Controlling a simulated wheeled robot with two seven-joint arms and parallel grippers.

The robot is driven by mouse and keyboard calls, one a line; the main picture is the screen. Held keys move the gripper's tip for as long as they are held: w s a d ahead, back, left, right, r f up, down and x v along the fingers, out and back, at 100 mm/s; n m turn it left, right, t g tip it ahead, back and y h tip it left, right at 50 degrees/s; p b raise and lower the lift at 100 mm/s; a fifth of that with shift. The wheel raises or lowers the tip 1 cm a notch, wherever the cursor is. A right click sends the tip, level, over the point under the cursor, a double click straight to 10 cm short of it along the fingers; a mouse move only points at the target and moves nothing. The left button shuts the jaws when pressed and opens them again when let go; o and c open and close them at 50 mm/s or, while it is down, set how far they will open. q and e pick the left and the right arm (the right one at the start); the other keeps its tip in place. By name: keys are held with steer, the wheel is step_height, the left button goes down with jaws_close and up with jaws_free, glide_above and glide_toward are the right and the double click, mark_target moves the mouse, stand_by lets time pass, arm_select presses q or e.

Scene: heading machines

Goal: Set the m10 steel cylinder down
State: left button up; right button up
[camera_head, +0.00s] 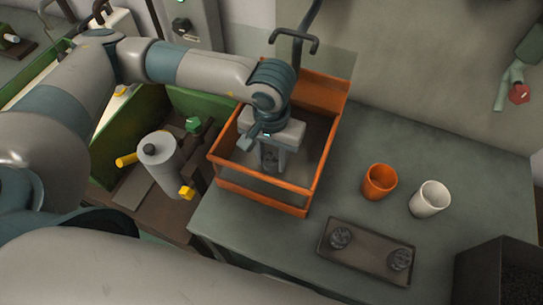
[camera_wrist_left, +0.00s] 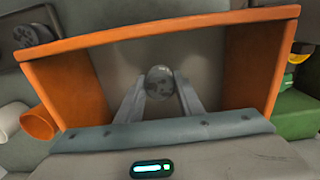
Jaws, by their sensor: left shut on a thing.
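My left gripper (camera_head: 270,160) reaches down inside an orange-framed bin (camera_head: 262,200) on the grey table. In the left wrist view its two fingers (camera_wrist_left: 160,92) are shut on a small round grey steel cylinder (camera_wrist_left: 160,82), whose end faces the camera. In the head view the cylinder (camera_head: 270,163) shows as a dark shape between the fingers. The bin's orange rim (camera_wrist_left: 160,38) crosses the wrist view. I cannot tell whether the cylinder touches the bin floor. My right gripper is not in view.
A dark tray (camera_head: 367,252) with two dark round parts lies on the table to the right. An orange cup (camera_head: 380,182) and a white cup (camera_head: 430,199) stand behind it. A green machine (camera_head: 120,150) is left of the table. A black box (camera_head: 495,272) is at lower right.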

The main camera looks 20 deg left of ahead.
mark_target(272, 158)
arm_select(q)
steer(key=shift+f, duration=0.15)
steer(key=o, duration=1.3)
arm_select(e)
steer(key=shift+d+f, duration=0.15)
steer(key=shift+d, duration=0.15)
arm_select(q)
steer(key=shift+r, duration=0.25)
step_height(272, 158, up, 12)
steer(key=b, duration=0.2)
steer(key=shift+b, duration=0.4)
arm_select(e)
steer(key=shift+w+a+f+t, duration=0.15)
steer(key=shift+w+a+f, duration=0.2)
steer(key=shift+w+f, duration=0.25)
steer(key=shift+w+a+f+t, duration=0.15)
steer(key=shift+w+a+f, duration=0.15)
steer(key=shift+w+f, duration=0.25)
